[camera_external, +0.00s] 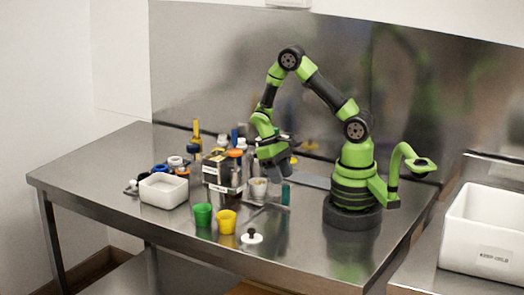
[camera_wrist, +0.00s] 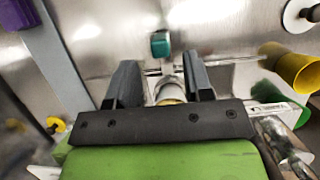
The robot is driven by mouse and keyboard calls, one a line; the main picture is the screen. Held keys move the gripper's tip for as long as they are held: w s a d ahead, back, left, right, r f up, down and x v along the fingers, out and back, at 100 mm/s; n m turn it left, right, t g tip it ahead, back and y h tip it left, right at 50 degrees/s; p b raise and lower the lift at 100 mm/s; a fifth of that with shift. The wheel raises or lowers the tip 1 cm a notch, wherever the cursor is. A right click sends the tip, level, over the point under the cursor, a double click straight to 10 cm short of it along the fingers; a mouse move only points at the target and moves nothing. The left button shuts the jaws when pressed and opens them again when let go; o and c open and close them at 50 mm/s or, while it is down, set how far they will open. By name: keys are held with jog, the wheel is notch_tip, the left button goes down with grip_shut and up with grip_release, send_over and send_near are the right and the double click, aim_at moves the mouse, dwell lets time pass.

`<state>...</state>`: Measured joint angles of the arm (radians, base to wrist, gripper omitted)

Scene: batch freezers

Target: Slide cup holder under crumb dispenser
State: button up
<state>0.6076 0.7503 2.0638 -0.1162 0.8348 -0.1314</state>
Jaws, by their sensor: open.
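My gripper (camera_external: 281,174) hangs low over the middle of the table, pointing down. In the wrist view my gripper (camera_wrist: 160,78) is open, with its two dark fingers apart. A pale round cup-like piece (camera_wrist: 168,88) shows between the fingers, partly hidden by the gripper body; I cannot tell whether they touch it. A whitish cup (camera_external: 258,188), likely in the cup holder, stands just left of and below my gripper in the external view. A dark box with white labels (camera_external: 222,172) stands to its left, possibly the crumb dispenser; I cannot tell for sure.
A teal piece (camera_external: 286,195) stands right of the cup. A green cup (camera_external: 203,215), a yellow cup (camera_external: 226,222) and a white lid with a black knob (camera_external: 251,237) stand in front. A white tub (camera_external: 164,191) is at left. The table's front right is mostly clear.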

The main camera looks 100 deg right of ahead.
aim_at(285, 185)
jog(key=x, duration=0.6)
jog(key=shift+s+a+f, duration=0.1)
jog(key=shift+f, duration=0.15)
jog(key=shift+c, duration=0.5)
grip_shut()
jog(key=s+d, duration=0.8)
jog(key=shift+s+d, duration=0.2)
jog(key=shift+d, duration=0.1)
